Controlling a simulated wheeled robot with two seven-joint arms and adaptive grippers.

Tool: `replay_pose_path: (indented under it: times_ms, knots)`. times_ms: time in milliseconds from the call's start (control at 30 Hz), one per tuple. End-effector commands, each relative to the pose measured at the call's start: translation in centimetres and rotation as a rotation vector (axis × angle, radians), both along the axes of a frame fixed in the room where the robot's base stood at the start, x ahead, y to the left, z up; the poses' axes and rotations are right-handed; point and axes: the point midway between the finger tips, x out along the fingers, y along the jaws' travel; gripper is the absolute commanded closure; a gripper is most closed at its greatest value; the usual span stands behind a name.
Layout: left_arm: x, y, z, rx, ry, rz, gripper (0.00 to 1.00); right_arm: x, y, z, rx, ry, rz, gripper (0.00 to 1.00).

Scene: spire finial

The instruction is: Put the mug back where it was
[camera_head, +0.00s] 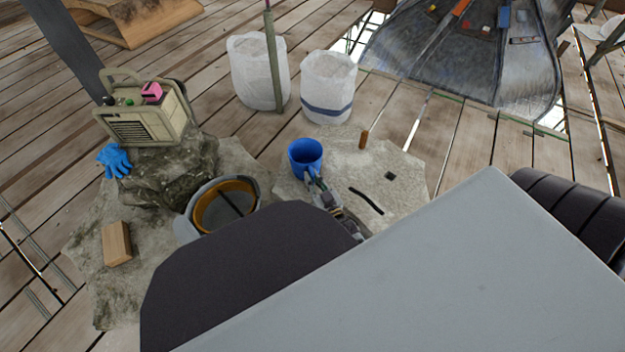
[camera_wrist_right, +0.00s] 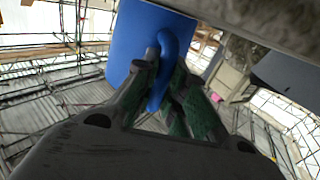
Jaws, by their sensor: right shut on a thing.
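The blue mug (camera_head: 305,154) is over the pale stone slab (camera_head: 405,180), with its open top facing up in the head view. My right gripper (camera_head: 315,178) reaches it from the near side and is shut on its handle. In the right wrist view the mug (camera_wrist_right: 135,45) fills the upper middle, and the fingers of my right gripper (camera_wrist_right: 165,88) close around the handle. I cannot tell whether the mug's base touches the slab. My left gripper is not in view.
A bucket (camera_head: 187,228) stands left of the mug. A wooden block (camera_head: 116,243), a blue glove (camera_head: 114,160) and a beige radio (camera_head: 142,115) are farther left. A brown cylinder (camera_head: 363,139), a dark curved strip (camera_head: 367,201) and a small dark block (camera_head: 390,176) lie right. White sacks (camera_head: 327,82) stand behind.

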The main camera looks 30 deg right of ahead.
Motion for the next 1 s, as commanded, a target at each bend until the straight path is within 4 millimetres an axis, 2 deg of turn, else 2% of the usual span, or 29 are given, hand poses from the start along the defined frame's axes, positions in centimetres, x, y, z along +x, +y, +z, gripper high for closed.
replay_pose_path:
  times_ms: [167, 200, 367, 800, 1000]
  knots:
    - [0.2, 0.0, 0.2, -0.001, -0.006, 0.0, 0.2, 0.0, 0.0, -0.2, 0.0, 0.0, 0.0, 1.0]
    - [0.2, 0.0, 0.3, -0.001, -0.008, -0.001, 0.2, 0.0, 0.0, -0.3, 0.0, 0.001, 0.0, 0.85]
    - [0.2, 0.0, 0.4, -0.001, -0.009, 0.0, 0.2, 0.0, 0.0, -0.3, 0.0, 0.001, 0.0, 0.66]
    - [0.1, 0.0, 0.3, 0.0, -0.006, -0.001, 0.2, 0.0, 0.0, 0.1, 0.0, -0.001, 0.0, 0.66]
    - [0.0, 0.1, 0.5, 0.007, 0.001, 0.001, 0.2, -1.2, 0.1, 0.0, 0.0, 0.003, 0.0, 0.66]
